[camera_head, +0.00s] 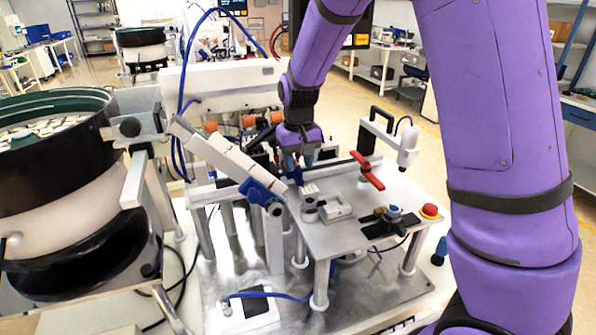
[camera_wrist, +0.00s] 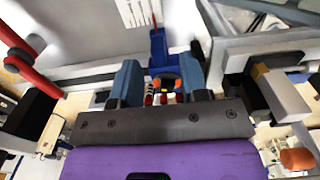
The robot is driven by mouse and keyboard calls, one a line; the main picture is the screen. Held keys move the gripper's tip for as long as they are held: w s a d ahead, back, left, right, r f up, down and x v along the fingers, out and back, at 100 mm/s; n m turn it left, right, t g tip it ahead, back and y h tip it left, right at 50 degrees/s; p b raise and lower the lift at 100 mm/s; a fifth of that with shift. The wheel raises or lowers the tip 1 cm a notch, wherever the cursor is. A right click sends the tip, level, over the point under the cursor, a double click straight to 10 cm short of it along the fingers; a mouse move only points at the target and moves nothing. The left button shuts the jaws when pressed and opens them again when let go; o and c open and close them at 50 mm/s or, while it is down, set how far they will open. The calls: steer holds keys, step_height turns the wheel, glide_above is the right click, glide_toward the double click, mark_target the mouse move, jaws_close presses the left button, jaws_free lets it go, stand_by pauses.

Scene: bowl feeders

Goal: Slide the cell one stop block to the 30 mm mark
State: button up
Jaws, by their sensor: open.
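My gripper (camera_head: 300,163) is over the back left part of the workplate, pointing down. In the wrist view its two blue fingers (camera_wrist: 161,60) are open. A blue block (camera_wrist: 157,46), which looks like the stop block, shows between them, with a gap on at least the left side; whether a finger touches it is unclear. A white scale with dark lines (camera_wrist: 134,12) lies just beyond the block, and a thin red line shows beside it. The mark numbers are too small to read. In the head view the block is hidden by the gripper.
A feeder track (camera_head: 225,155) is close left of the gripper. A bowl feeder (camera_head: 60,190) stands at far left.

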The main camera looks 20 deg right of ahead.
mark_target(299, 170)
steer(key=shift+f, duration=1.55)
jaws_close()
steer(key=shift+d, duration=0.6)
jaws_free()
steer(key=shift+r, duration=0.1)
